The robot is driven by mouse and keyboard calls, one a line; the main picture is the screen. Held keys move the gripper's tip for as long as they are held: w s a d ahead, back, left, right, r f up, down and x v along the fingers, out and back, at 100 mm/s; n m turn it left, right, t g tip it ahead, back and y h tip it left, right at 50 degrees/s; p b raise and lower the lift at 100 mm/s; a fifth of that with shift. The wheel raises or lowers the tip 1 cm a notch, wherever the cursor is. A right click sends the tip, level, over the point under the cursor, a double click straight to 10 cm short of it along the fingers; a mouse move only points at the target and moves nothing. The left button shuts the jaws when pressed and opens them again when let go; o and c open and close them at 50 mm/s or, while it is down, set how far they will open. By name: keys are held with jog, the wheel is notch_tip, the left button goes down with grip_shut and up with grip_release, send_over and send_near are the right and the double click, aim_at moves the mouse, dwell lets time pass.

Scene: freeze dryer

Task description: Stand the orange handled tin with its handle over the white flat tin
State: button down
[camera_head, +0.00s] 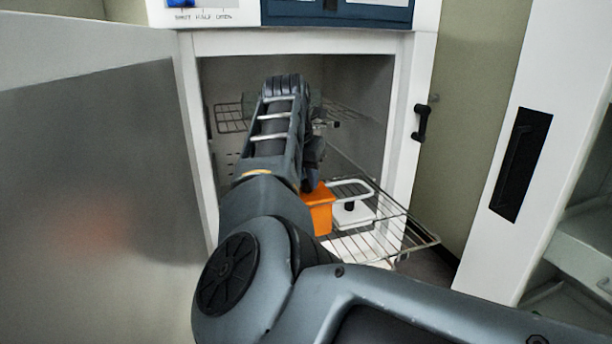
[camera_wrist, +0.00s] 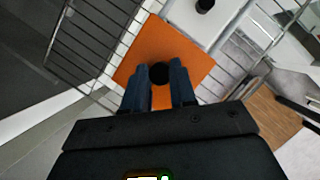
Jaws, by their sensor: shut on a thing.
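The orange tin (camera_head: 319,212) stands on the pulled-out wire shelf inside the chamber, partly hidden by my arm. In the wrist view its flat orange top (camera_wrist: 143,48) has a black knob (camera_wrist: 160,71). My gripper (camera_wrist: 158,82) is shut on this knob from above. A pale loop-shaped handle (camera_head: 352,183) reaches right from the orange tin. The white flat tin (camera_head: 358,217) with a black knob sits just right of the orange tin, and the handle appears above part of it. I cannot tell whether the orange tin touches the shelf.
The wire shelf (camera_head: 385,246) juts out of the chamber toward the front right. Another wire rack (camera_head: 229,118) is higher at the back left. The open metal door (camera_head: 95,190) stands close on the left. The chamber's right wall and a black latch (camera_head: 421,123) border the right.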

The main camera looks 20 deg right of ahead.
jog(key=c, duration=1.4)
grip_release()
jog(key=shift+f, duration=0.15)
jog(key=o, duration=0.5)
jog(key=b+v, duration=0.1)
jog(key=v, duration=1.1)
